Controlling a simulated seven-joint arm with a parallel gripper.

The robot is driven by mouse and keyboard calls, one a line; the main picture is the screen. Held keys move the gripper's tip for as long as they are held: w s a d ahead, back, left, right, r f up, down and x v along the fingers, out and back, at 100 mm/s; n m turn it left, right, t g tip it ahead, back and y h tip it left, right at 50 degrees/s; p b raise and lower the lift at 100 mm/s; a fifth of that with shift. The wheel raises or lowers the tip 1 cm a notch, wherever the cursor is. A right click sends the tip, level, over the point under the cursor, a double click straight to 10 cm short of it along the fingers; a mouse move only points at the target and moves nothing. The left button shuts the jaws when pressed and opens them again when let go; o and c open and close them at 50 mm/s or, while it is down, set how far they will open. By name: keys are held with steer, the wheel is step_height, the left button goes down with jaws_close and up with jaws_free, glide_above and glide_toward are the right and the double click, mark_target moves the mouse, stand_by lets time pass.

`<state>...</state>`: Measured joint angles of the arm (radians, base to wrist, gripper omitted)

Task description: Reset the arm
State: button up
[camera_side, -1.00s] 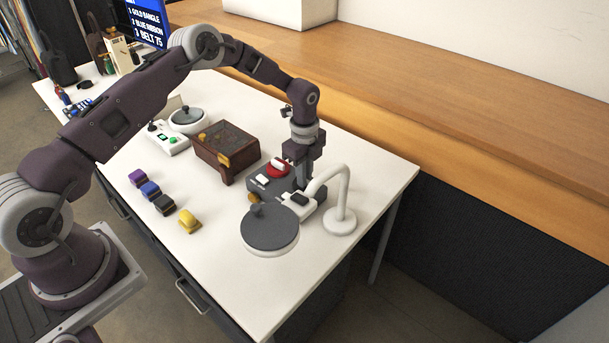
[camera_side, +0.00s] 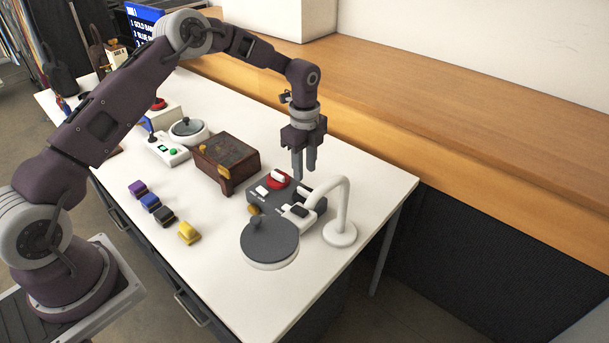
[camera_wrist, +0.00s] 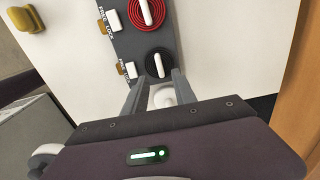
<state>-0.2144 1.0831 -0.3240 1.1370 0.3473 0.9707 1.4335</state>
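My gripper (camera_side: 304,172) hangs pointing down above the far side of a dark grey panel box (camera_side: 257,206). In the wrist view, the gripper (camera_wrist: 158,84) reaches toward the end of the panel (camera_wrist: 128,45). The panel carries a red ringed dial (camera_wrist: 134,17) and a black ringed dial (camera_wrist: 144,66), each with a white bar handle. White switches (camera_wrist: 113,21) sit beside them, near "FREE" and "LOCK" lettering. In the side view, the red dial (camera_side: 270,184) shows just left of my fingers.
A white curved stand (camera_side: 343,232) and a grey round-lidded pot (camera_side: 268,245) are close to the panel. A brown wooden box (camera_side: 240,163) stands left. Several small coloured blocks, including a yellow one (camera_side: 188,232), lie in front. A wooden ledge (camera_side: 430,150) runs behind the white table (camera_side: 215,275).

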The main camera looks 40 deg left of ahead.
steer(key=s+d+r+n+t+y, duration=0.15)
steer(key=s+r+n, duration=0.25)
steer(key=s+r, duration=0.6)
steer(key=s+d+r+n+t, duration=0.15)
steer(key=s+r+n, duration=0.4)
steer(key=r, duration=0.95)
steer(key=s+n+t+h, duration=0.1)
steer(key=s+n, duration=0.7)
steer(key=s, duration=1.3)
steer(key=shift+d+r+t, duration=0.3)
steer(key=shift+d+t, duration=0.05)
steer(key=shift+t, duration=0.45)
